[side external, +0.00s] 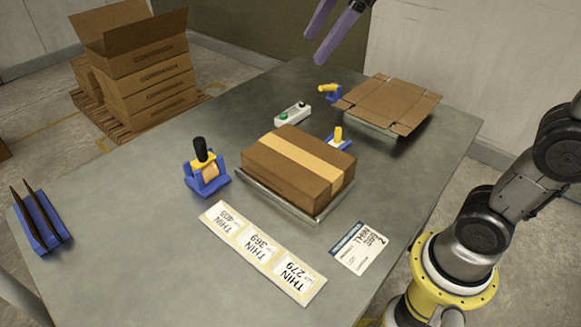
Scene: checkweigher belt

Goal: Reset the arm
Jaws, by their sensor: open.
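My gripper (335,28) is at the top of the side external view, above the far side of the table. Its two purple fingers are spread apart with nothing between them. It is clear of everything on the table, and the top of it is cut off by the picture edge. A closed cardboard box (290,172) with a tan tape strip sits on a metal plate (262,203) in the middle of the table. My arm's base stands at the right, beside the table.
On the table (130,215) are a tape dispenser (206,172), a label strip (262,252), a printed card (360,248), a blue rack (40,222), a button box (293,114) and flattened cardboard (388,102). Stacked boxes (150,85) stand on a pallet behind. The table's left part is mostly clear.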

